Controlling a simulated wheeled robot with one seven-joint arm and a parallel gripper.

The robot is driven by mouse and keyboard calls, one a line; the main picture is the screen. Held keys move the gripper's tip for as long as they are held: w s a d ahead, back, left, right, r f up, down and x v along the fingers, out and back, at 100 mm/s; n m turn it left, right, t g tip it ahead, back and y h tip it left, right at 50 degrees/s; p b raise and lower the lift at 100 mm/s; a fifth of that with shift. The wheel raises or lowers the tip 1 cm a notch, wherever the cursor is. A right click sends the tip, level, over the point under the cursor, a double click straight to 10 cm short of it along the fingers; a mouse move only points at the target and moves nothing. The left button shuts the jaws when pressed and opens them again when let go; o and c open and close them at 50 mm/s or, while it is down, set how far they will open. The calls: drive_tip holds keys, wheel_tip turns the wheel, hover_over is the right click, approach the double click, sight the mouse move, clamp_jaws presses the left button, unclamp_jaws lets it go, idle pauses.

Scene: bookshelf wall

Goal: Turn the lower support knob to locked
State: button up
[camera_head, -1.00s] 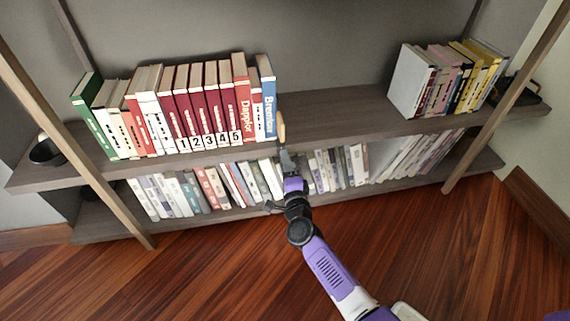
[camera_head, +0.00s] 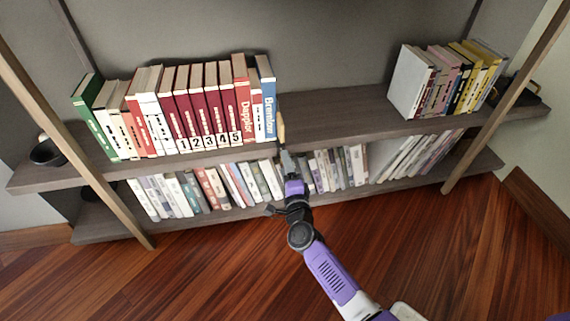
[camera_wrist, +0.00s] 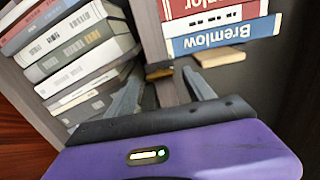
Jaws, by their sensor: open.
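My gripper (camera_wrist: 163,76) is open in the wrist view, its two grey fingers apart and pointing at the shelf edge. Between the fingertips is a small dark piece with a brownish-yellow band (camera_wrist: 159,73), which may be the lower support knob; its setting cannot be read. A tan, flat piece (camera_wrist: 218,57) lies just right of it, beside the Bremlow book (camera_wrist: 222,36). In the head view my gripper (camera_head: 287,160) is at the upper shelf's front edge, below the tan piece (camera_head: 281,128). The knob is not distinguishable there.
Red and white books (camera_head: 190,108) stand left of the Bremlow book on the upper shelf (camera_head: 335,112). Lower-shelf books (camera_wrist: 75,50) are close on the left in the wrist view. The upper shelf is bare between the tan piece and the right-hand books (camera_head: 450,78).

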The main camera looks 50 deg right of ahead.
drive_tip(key=p+v, duration=0.2)
drive_tip(key=v, duration=0.5)
idle(0.5)
drive_tip(key=s+a+r+n+t+y, duration=0.3)
drive_tip(key=s+a+r+n+y, duration=0.15)
drive_tip(key=a+r+n, duration=0.5)
drive_tip(key=s+a+r+n+g+y, duration=0.1)
drive_tip(key=s+a+r+n+y, duration=0.15)
drive_tip(key=s+n, duration=0.45)
drive_tip(key=s+a+r+n+g+y, duration=0.1)
drive_tip(key=s+a+r+n, duration=0.2)
drive_tip(key=s, duration=0.8)
drive_tip(key=s+a+r+n+g+y, duration=0.1)
drive_tip(key=s+a+n+y, duration=0.1)
drive_tip(key=s+a+n, duration=0.55)
wheel_tip(320, 180, up, 30)
drive_tip(key=s+d+m+p, duration=0.2)
drive_tip(key=p, duration=2.8)
drive_tip(key=shift+s+d, duration=0.2)
drive_tip(key=shift+d, duration=0.1)
drive_tip(key=shift+r, duration=0.1)
